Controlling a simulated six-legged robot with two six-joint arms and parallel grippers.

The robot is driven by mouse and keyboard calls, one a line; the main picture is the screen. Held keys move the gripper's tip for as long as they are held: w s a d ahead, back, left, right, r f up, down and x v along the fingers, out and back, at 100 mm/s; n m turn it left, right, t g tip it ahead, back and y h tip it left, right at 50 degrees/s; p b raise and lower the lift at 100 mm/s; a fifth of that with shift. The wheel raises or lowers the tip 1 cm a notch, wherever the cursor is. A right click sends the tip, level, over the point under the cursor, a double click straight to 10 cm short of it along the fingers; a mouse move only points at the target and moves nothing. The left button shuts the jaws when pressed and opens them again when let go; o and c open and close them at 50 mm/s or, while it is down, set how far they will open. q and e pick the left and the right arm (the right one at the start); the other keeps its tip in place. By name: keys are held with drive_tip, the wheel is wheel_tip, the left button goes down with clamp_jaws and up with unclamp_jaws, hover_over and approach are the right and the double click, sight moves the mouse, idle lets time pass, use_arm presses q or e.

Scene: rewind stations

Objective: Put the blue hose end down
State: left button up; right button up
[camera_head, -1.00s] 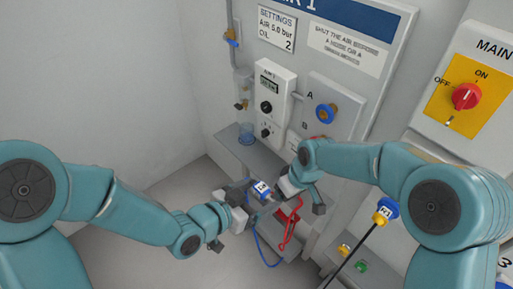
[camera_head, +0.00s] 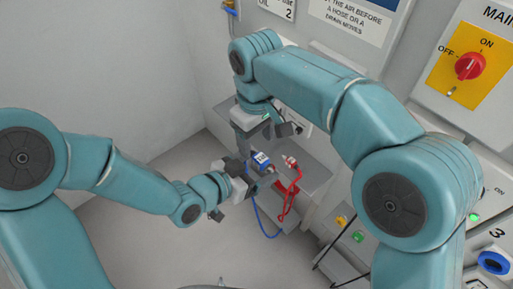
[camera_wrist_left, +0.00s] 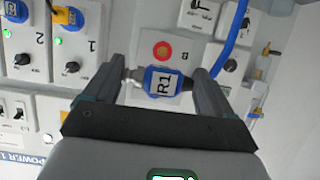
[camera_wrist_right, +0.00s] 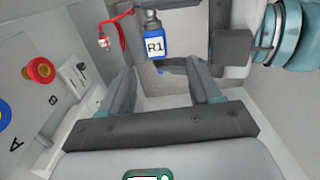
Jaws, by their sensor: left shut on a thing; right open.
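The blue hose end (camera_head: 260,159), labelled R1, is held by my left gripper (camera_head: 252,167) above the grey ledge. It also shows between the fingers in the left wrist view (camera_wrist_left: 163,82), and its blue hose hangs down below my left gripper. My right gripper (camera_head: 268,133) is open and empty, just above and behind the blue hose end. In the right wrist view the blue hose end (camera_wrist_right: 154,43) is beyond the open fingers, apart from them.
A red hose end (camera_head: 289,160) with a looping red hose is right of the blue one. The grey ledge (camera_head: 312,172) lies below. A panel with ports A and B stands beside my right gripper, with a red knob (camera_wrist_right: 41,70). A red main switch (camera_head: 469,66) is at right.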

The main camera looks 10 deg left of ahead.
sight(256, 156)
wheel_tip(256, 156, down, 6)
drive_tip(key=shift+r, duration=0.1)
drive_tip(key=c, duration=1.2)
use_arm(q)
drive_tip(key=o, duration=0.9)
use_arm(e)
clamp_jaws()
